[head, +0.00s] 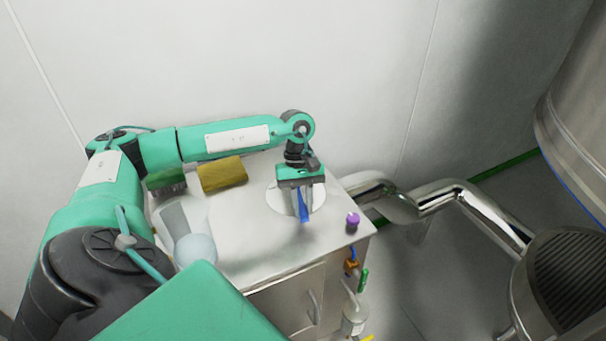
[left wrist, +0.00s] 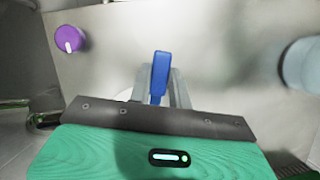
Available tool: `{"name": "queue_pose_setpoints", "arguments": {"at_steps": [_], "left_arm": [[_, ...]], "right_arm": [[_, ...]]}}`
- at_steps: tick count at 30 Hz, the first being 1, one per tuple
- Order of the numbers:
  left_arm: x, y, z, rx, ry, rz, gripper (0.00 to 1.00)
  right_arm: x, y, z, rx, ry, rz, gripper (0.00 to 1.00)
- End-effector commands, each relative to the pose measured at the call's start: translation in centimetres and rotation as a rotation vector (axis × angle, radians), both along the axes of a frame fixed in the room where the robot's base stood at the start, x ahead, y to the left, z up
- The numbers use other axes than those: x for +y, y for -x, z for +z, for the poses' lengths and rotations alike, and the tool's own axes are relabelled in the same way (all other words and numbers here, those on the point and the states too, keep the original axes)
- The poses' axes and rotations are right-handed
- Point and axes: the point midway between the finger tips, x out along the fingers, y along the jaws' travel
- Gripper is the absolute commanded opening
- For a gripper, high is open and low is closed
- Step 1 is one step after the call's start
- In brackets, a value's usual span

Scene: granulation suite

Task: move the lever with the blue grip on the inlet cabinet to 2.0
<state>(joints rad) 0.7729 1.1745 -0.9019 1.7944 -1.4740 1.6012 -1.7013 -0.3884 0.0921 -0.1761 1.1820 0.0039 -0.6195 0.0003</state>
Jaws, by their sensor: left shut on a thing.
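The inlet cabinet (head: 245,247) is a pale box with a flat top. The lever with the blue grip (head: 303,211) stands at a round pale dial plate (head: 278,201) on the cabinet top, towards its right side. My left gripper (head: 302,212) reaches down over the plate and is shut on the blue grip. In the left wrist view the blue grip (left wrist: 160,72) shows between the two fingers (left wrist: 160,88). The gripper hides most of the dial, and no scale numbers can be read. My right gripper is not in view.
A purple knob (head: 352,221) stands at the cabinet's right front corner. A yellow-brown block (head: 222,174), a green brush-like item (head: 166,181) and a pale rounded vessel (head: 194,248) are on the left. Shiny pipes (head: 470,203) run off to the right.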

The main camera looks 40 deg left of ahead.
Motion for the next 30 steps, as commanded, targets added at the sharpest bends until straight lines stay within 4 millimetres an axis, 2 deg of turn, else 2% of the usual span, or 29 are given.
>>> {"name": "queue_pose_setpoints", "arguments": {"at_steps": [4,5,7,8,16,20,23,26,30], "left_arm": [[0.0,0.0,0.1,-0.001,0.0,0.001,0.0],[0.0,0.0,0.1,-0.001,0.0,0.001,0.26],[0.0,0.0,0.1,-0.001,0.0,0.001,0.39],[0.0,0.0,0.1,-0.001,0.0,0.001,0.42],[0.0,0.0,0.1,-0.001,0.0,0.001,0.42],[0.3,-0.3,0.9,-0.002,-0.001,0.002,0.42],[0.8,-0.7,2.4,-0.004,0.0,0.002,0.42],[1.5,-1.3,4.5,-0.006,0.001,0.003,0.42],[2.5,-2.0,7.6,-0.005,0.0,0.003,0.42]], "right_arm": [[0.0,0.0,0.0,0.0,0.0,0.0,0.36],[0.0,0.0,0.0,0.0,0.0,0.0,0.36],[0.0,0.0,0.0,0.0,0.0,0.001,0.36],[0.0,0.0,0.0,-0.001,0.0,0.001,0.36],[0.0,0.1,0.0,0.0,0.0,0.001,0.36],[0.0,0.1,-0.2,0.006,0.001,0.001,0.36],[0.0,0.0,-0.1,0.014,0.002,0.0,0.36],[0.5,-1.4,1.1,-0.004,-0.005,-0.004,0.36],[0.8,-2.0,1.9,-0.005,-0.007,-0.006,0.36]]}}
